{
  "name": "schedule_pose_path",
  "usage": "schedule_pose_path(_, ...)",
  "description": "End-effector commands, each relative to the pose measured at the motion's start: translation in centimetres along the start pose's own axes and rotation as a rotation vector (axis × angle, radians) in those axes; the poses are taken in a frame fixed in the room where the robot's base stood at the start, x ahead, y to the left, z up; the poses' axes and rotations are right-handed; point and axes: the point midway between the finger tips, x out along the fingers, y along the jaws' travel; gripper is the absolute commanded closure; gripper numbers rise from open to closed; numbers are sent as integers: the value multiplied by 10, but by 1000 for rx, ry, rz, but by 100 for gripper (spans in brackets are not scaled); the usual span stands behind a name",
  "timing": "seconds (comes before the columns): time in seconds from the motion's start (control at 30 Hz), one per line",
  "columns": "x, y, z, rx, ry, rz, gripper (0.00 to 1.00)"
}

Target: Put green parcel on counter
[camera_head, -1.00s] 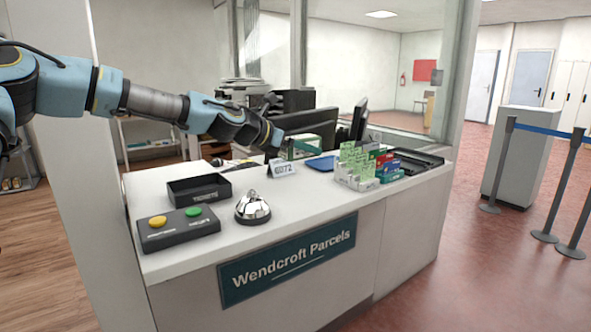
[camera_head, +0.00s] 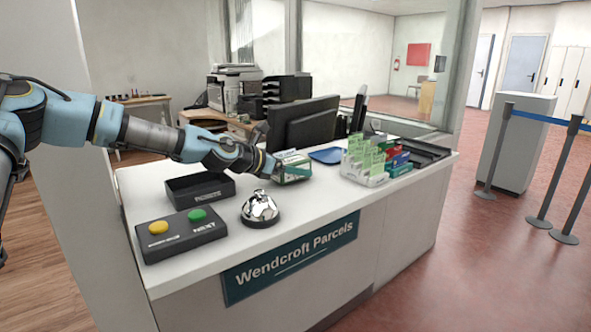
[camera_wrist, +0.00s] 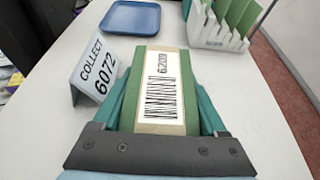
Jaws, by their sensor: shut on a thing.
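The green parcel (camera_wrist: 146,58) has a tan band and a white barcode label on top. My gripper (camera_wrist: 160,95) is shut on it, one teal finger along each side. In the head view the parcel (camera_head: 293,168) is at my gripper (camera_head: 272,166), over the white counter (camera_head: 315,205), behind the bell. It is very low; I cannot tell whether its underside touches the counter top.
A "COLLECT 6072" sign (camera_wrist: 96,69) stands just left of the parcel. A blue tray (camera_head: 327,155) and a white leaflet rack (camera_head: 362,172) lie beyond. A silver bell (camera_head: 260,208), black box (camera_head: 200,188) and button panel (camera_head: 181,236) are nearer. Bare counter lies right of the parcel.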

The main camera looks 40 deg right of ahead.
Motion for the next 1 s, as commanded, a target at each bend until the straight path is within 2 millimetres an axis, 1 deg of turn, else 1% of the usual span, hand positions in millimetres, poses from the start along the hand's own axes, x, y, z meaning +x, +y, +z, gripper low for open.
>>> schedule_pose_path(0.1,3,0,-6,1,-2,0,94)
schedule_pose_path(0.43,4,0,-9,0,-2,0,94)
schedule_pose_path(0.47,4,0,-9,0,-1,0,22)
schedule_pose_path(0.6,4,0,-8,1,-1,0,6)
schedule_pose_path(0.67,4,0,-8,1,-1,0,0)
schedule_pose_path(0.93,3,0,-6,1,-1,1,0)
schedule_pose_path(1.0,-2,1,-7,0,-1,2,0)
